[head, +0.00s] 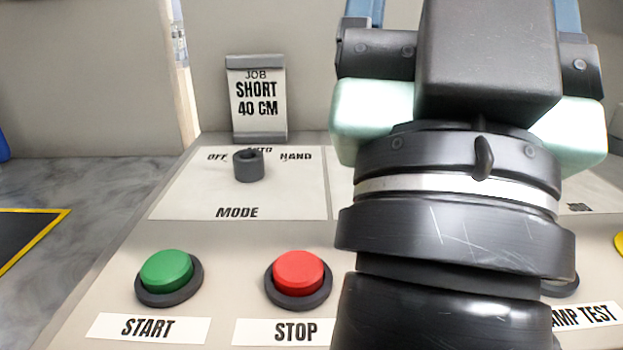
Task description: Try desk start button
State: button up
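The green start button (167,273) is on the desk panel at the lower left, in a dark round collar above a white label (148,328) reading START. It stands clear of my arm and nothing touches it. My arm's dark wrist fills the right half of the head view, right of the red stop button. My gripper's body shows at the top, with parts at both sides, but its fingertips are hidden or out of frame. I cannot see whether it is open or shut.
The red stop button (299,273) sits between the start button and my arm. A black mode knob (248,165) stands behind them, below a job card (257,98) reading SHORT 40 CM. My arm hides much of the panel's right side. A yellow-edged dark mat (28,238) lies on the left floor.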

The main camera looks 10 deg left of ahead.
grip_shut()
dwell(1.4)
